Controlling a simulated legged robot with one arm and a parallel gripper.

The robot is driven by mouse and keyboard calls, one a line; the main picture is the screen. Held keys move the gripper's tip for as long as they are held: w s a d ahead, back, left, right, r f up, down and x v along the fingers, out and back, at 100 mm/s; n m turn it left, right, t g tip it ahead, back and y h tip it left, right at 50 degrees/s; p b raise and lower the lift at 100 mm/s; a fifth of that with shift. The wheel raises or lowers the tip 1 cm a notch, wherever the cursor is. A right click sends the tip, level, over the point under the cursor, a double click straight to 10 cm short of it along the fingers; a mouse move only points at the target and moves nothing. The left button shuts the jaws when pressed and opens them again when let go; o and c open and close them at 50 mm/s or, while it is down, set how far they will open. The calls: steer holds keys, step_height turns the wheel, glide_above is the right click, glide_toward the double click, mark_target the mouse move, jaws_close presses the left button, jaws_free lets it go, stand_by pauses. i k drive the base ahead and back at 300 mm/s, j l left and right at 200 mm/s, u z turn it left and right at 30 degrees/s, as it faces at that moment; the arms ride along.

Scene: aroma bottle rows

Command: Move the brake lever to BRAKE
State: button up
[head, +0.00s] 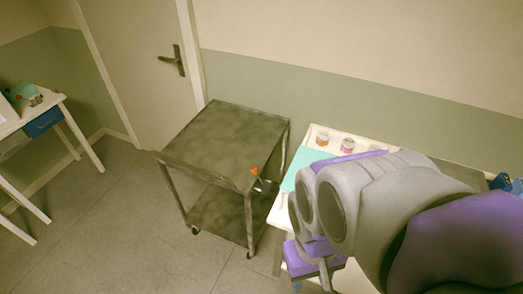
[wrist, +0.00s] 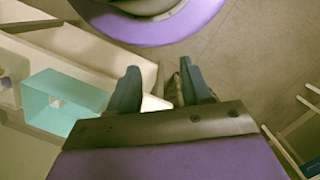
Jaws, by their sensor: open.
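The brake lever (head: 254,171) has a small orange tip and sits at the front right corner of a dark grey two-shelf cart (head: 222,142) in the head view. Any BRAKE marking is too small to read, so I cannot tell the lever's setting. My gripper (wrist: 160,86) shows in the wrist view with its two blue-grey fingers apart and nothing clearly held. The lever cannot be made out in the wrist view.
Another white table (head: 40,112) with a blue drawer stands at far left. A door (head: 140,60) is behind the cart. The floor left of the cart is clear.

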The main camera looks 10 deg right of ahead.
mark_target(254, 171)
steer(key=i+j+z, duration=0.15)
steer(key=z, duration=0.3)
steer(key=i+j+z, duration=0.1)
steer(key=j+z, duration=0.35)
steer(key=i+j+z, duration=0.25)
steer(key=j, duration=0.95)
steer(key=j+z, duration=0.25)
steer(key=j, duration=1.8)
